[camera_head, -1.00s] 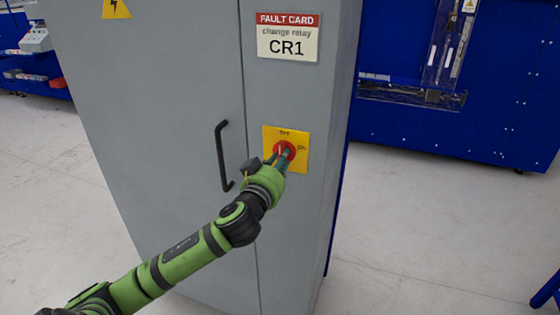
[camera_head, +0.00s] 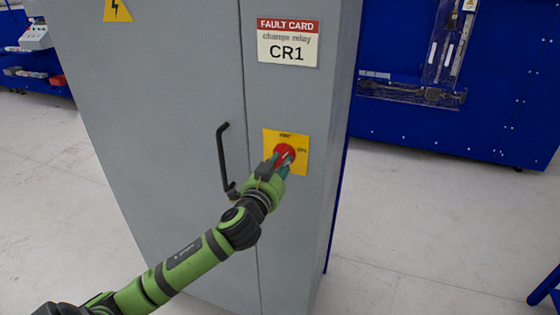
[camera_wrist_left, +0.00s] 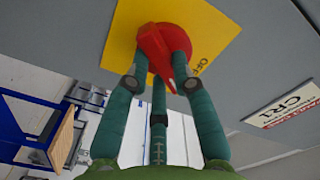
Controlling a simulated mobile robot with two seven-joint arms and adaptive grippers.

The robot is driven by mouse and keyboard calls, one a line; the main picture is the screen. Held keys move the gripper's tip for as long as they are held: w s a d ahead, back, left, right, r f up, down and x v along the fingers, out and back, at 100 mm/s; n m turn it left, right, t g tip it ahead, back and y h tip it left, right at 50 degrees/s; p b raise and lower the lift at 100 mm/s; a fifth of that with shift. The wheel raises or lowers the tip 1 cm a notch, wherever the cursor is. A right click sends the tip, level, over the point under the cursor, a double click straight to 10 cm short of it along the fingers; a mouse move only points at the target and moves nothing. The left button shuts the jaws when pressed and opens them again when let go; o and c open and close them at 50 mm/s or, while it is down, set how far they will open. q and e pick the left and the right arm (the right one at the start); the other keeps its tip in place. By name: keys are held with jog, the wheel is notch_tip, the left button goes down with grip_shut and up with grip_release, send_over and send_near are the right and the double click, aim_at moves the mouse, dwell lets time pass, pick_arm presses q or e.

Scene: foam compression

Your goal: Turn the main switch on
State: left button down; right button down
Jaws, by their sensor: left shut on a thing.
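The main switch is a round red knob (camera_head: 285,152) on a yellow plate (camera_head: 302,158) on the grey cabinet's front. The plate has a label at its top and another on its right side, at the knob's upper right. My left gripper (camera_head: 279,165) is shut on the red knob from below left, its fingers partly covering it. In the left wrist view the teal fingers (camera_wrist_left: 162,78) lie on both sides of the red knob's grip (camera_wrist_left: 156,45), and "OFF" reads on the yellow plate (camera_wrist_left: 205,30) to the right. My right gripper is not in view.
A black door handle (camera_head: 223,160) stands out left of the switch, close to my left wrist. A fault card (camera_head: 288,42) reading "change relay CR1" is above the switch. A blue panel (camera_head: 460,120) stands behind at right. The floor (camera_head: 430,220) right of the cabinet is clear.

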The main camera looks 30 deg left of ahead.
pick_arm(q)
jog(key=m+p, duration=0.2)
jog(key=m, duration=0.4)
jog(key=shift+a+r, duration=0.1)
jog(key=shift+a+m+p, duration=0.1)
jog(key=shift+m+p, duration=1)
jog(key=shift+m, duration=1.4)
jog(key=c, duration=1)
grip_release()
jog(key=shift+c, duration=0.2)
jog(key=shift+s+f, duration=0.1)
jog(key=shift+f, duration=0.1)
jog(key=v, duration=1.2)
jog(key=shift+r, duration=0.1)
